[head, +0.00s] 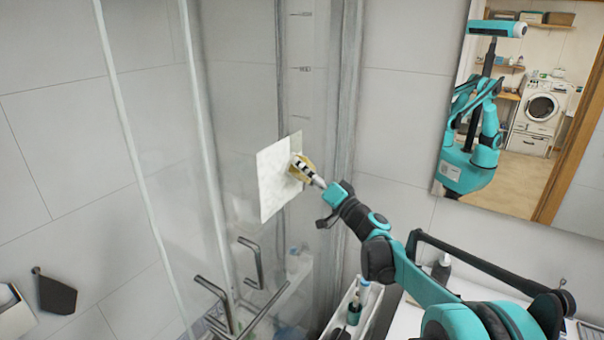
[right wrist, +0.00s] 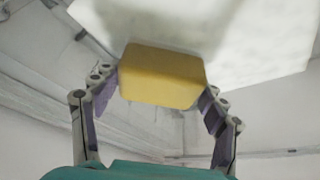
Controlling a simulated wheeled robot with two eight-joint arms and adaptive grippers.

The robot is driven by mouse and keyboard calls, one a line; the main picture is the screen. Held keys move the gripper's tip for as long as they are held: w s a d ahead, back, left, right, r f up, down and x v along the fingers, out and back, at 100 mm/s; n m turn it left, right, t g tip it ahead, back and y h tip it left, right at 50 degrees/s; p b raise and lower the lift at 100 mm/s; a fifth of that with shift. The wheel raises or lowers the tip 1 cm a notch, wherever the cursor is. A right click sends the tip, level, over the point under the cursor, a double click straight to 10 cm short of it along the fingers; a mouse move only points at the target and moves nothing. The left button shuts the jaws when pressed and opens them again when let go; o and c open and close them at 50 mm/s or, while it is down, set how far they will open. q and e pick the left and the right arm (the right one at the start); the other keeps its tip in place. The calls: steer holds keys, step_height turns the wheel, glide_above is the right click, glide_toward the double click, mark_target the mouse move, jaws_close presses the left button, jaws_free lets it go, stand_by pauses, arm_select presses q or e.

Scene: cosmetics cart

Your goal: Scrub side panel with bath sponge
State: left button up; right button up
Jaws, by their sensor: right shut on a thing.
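My right gripper (head: 303,168) is shut on the yellow bath sponge (head: 298,176). In the right wrist view the sponge (right wrist: 162,75) sits between the two fingers of the gripper (right wrist: 160,90). The sponge is at the right part of a pale, whitish square patch (head: 272,190) on the glass side panel (head: 232,95) of the shower. It looks to be against the patch, but I cannot tell whether it touches. The patch (right wrist: 260,35) also fills the upper part of the right wrist view. My left gripper is not in view.
Metal door handles (head: 250,262) stick out below the patch. A narrow white cart (head: 362,305) with bottles stands under my right arm. A mirror (head: 520,120) hangs on the right wall. A dark squeegee-like item (head: 55,294) hangs at the lower left.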

mark_target(314, 168)
steer(key=shift+w+d, duration=0.45)
steer(key=shift+w, duration=0.25)
steer(key=shift+w+d, duration=0.45)
steer(key=shift+w, duration=0.2)
steer(key=shift+d+r+p, duration=0.1)
steer(key=shift+r+p, duration=0.7)
steer(key=shift+r, duration=0.45)
steer(key=shift+s+f, duration=0.1)
steer(key=s+a, duration=0.2)
steer(key=shift+s+a, duration=0.1)
steer(key=shift+s, duration=0.2)
steer(key=shift+s+a+b, duration=0.25)
steer(key=shift+s+b, duration=0.05)
steer(key=shift+s, duration=0.05)
steer(key=shift+s+a, duration=0.7)
steer(key=shift+s, duration=0.3)
steer(key=shift+s+a, duration=0.55)
steer(key=shift+s, duration=0.2)
steer(key=shift+s+a, duration=0.2)
steer(key=shift+s, duration=0.05)
steer(key=shift+s+a, duration=0.35)
steer(key=shift+s, duration=0.15)
